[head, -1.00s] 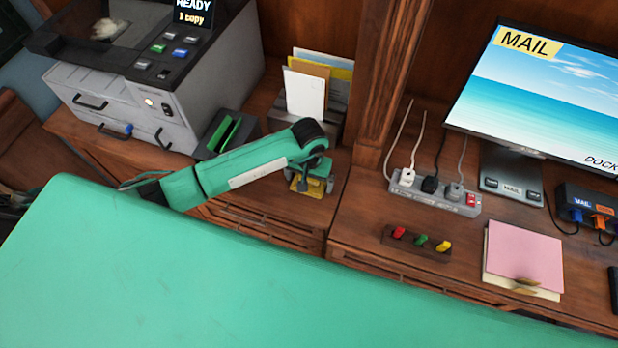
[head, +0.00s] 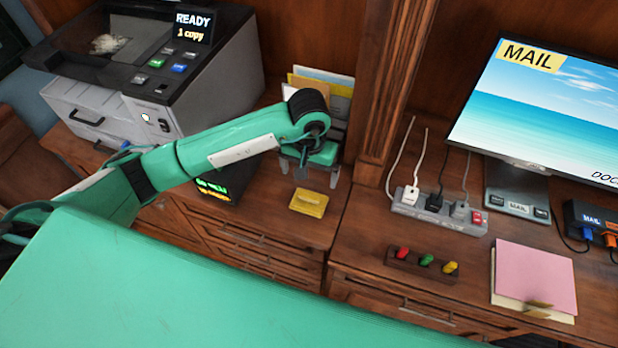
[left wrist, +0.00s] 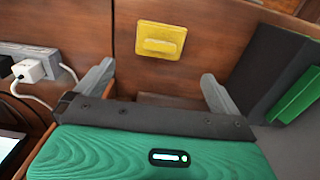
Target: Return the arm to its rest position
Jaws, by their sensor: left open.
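My left arm (head: 230,150) reaches in from the left over the wooden counter. My left gripper (head: 308,178) is open and empty, raised above the counter in front of the envelope holder. A yellow block (head: 309,202) lies on the counter near its front edge, apart from the fingers. In the left wrist view the yellow block (left wrist: 161,40) lies beyond and between the two spread fingertips (left wrist: 158,82). My right gripper is not in view.
A grey copier (head: 150,85) stands at the left. Envelopes (head: 325,82) stand behind my gripper. A power strip (head: 438,212), a rack of coloured pegs (head: 421,266), a pink paper pad (head: 535,275) and a monitor (head: 545,110) are on the right. A wooden post (head: 385,95) rises near the gripper.

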